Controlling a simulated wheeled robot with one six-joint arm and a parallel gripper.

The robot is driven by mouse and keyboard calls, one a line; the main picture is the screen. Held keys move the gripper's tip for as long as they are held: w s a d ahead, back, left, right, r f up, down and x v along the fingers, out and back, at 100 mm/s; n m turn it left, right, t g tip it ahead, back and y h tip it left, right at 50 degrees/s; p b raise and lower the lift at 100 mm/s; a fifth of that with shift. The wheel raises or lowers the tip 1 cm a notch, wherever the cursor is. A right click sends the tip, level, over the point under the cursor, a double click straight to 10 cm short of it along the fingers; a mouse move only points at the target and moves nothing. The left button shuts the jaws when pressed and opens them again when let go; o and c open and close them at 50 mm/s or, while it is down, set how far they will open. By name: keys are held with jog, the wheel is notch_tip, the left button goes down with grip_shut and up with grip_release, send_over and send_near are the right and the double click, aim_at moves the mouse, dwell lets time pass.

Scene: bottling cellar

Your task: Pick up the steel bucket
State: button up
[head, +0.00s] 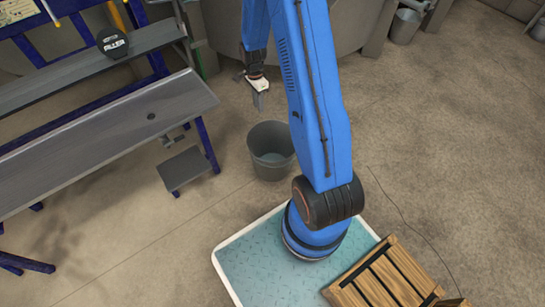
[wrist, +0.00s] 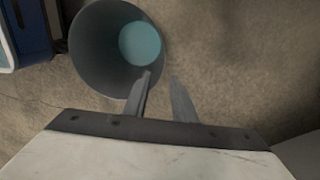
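The steel bucket (head: 271,150) is a grey, open-topped pail standing upright on the floor, between the bench and my arm. In the wrist view the bucket (wrist: 92,45) fills the upper left, and I look into it at a pale teal round bottom. My gripper (head: 259,103) is above and just behind the bucket in the head view. In the wrist view my gripper (wrist: 161,75) shows two fingers apart with nothing between them. The left finger overlaps the bucket's lower right rim in the picture; I cannot tell whether they touch.
A blue-framed bench (head: 100,125) with a small grey step (head: 184,168) stands left of the bucket. A wooden crate (head: 385,280) is at the lower right. Another bucket (head: 404,26) stands at the back. The floor (head: 450,130) to the right is mostly clear, with a thin cable.

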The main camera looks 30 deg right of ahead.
notch_tip(320, 180, down, 2)
send_over(263, 132)
jog(key=shift+m, duration=0.3)
jog(key=f, duration=1.2)
jog(key=shift+w+a, duration=0.1)
jog(key=shift+w, duration=0.1)
jog(key=shift+s+f, duration=0.15)
jog(key=shift+f, duration=2.8)
grip_shut()
